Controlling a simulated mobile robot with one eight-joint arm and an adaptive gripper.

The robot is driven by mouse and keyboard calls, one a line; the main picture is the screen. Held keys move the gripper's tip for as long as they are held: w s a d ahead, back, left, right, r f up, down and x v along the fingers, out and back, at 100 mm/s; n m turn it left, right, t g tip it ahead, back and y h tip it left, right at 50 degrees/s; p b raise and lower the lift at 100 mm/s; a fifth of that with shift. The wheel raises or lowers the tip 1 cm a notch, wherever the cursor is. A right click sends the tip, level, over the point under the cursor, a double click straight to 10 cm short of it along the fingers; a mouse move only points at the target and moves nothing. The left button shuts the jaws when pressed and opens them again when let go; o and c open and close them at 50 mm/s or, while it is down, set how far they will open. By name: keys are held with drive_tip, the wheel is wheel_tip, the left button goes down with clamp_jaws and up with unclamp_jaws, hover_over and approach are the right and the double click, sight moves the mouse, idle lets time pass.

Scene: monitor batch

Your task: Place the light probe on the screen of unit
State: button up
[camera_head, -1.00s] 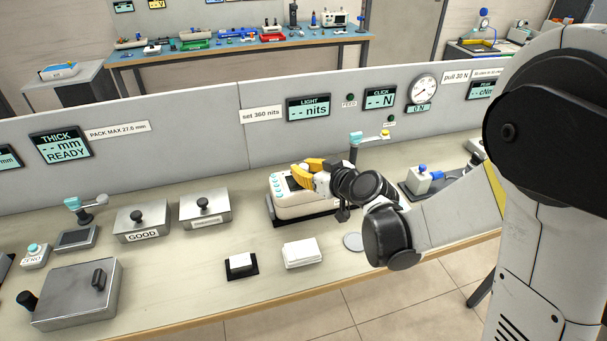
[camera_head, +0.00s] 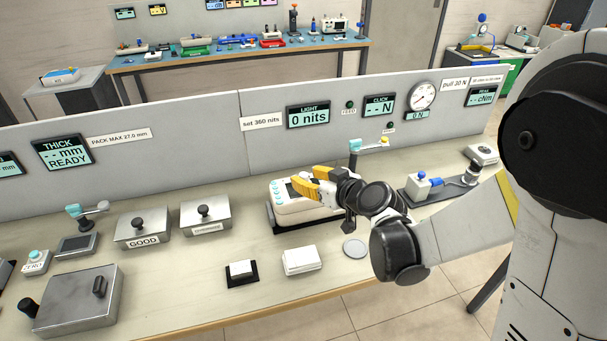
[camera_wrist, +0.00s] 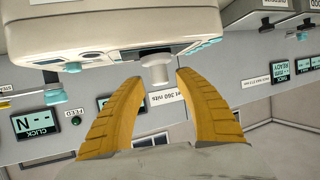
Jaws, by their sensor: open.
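The unit (camera_head: 283,213) is a white boxy device with teal buttons and a dark screen, on the bench behind my gripper (camera_head: 302,177). It also fills the top of the wrist view (camera_wrist: 85,28), upside down. The light probe (camera_wrist: 155,66) is a small white stepped cylinder against the unit's dark screen area. My gripper's yellow fingertips (camera_wrist: 159,78) are open on either side of the probe, with gaps visible. The light display (camera_head: 308,115) reads 0 nits.
A post with a teal and yellow top (camera_head: 355,147) stands close behind my wrist. A white block (camera_head: 301,260), a black tray with a white piece (camera_head: 241,272) and a grey disc (camera_head: 355,249) lie in front. A blue-knobbed fixture (camera_head: 423,184) is to the right.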

drive_tip(key=s+d+r+m+g+h+p, duration=0.1)
drive_tip(key=s+d+r+m+g+h, duration=0.1)
drive_tip(key=s+d, duration=0.6)
drive_tip(key=s+d+r+m+g+h+p, duration=0.2)
drive_tip(key=s+d+r+m+h, duration=0.2)
drive_tip(key=s+d, duration=0.5)
drive_tip(key=s+r+h, duration=0.1)
drive_tip(key=s+r, duration=0.1)
drive_tip(key=s, duration=0.6)
drive_tip(key=shift+s+d+m+h, duration=0.15)
drive_tip(key=shift+s+m+h, duration=0.15)
drive_tip(key=shift+s+m, duration=0.1)
